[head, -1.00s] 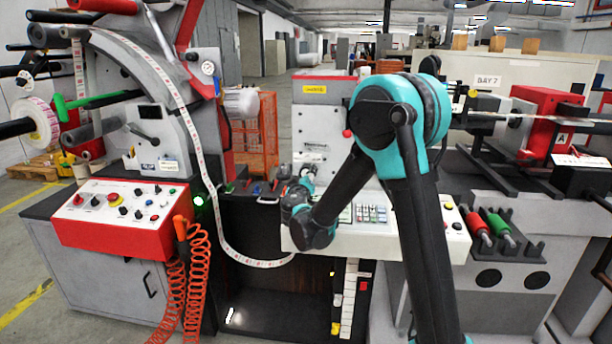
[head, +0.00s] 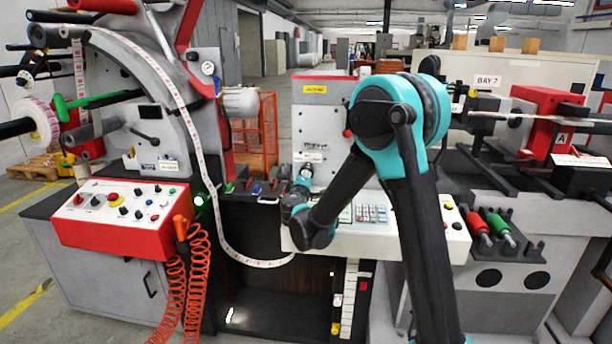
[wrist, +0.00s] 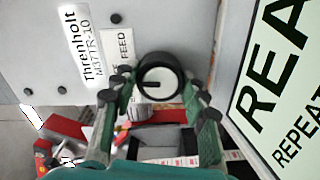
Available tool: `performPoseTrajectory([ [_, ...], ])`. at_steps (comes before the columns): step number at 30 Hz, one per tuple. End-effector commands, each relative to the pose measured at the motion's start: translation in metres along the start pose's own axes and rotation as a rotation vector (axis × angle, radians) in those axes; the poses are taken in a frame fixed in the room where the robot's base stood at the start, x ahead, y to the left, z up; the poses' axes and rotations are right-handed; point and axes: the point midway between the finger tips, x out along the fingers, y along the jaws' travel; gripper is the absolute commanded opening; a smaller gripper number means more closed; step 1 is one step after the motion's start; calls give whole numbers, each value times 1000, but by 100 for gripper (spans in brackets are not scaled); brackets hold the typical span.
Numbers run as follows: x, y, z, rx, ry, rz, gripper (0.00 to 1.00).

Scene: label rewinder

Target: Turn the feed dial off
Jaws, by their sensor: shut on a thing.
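The feed dial (wrist: 160,78) is a round knob with a dark ring and a pale face in the wrist view, on a light grey panel. A small plate (wrist: 117,72) reading FEED is beside it on the left. The two fingers of my gripper (wrist: 162,84) are on either side of the dial and shut on it. In the head view my gripper (head: 304,174) is at the front of the grey cabinet (head: 322,110), and the dial is too small and covered there to make out. The dial's setting cannot be read.
In the wrist view a large lettered sign (wrist: 285,85) stands close on the right, and a Threnholt nameplate (wrist: 82,45) is on the left. In the head view a keypad panel (head: 372,213) lies below my wrist. A red control box (head: 120,215) stands to the left.

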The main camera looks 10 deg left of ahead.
Motion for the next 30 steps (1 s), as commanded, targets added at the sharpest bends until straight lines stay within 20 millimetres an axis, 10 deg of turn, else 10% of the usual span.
performPoseTrajectory([
  [19, 0, -1, 0, -61, 1, -1, 15],
  [20, 0, -1, 0, -61, 1, -1, 45],
  [21, 0, -1, 0, -61, 1, -1, 50],
  [30, 0, 0, 0, -61, 1, -1, 65],
])
